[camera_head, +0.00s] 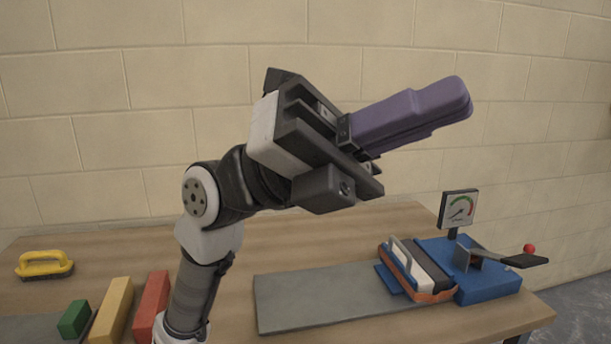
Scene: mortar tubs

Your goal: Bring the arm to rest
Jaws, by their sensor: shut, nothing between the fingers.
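My gripper (462,100) is raised above the wooden table, in front of the block wall. Its long purple fingers point up and to the right and lie together, with nothing visible between them. My arm rises from the bottom of the view, bends at the elbow and reaches right. The gripper is apart from the table and everything on it.
A blue press (484,285) with a dial gauge (459,209) and a red-knobbed lever stands at the right. A grey plate (310,300) lies left of it. A yellow-handled brush (44,262) and green, yellow and red blocks (151,305) are at the left.

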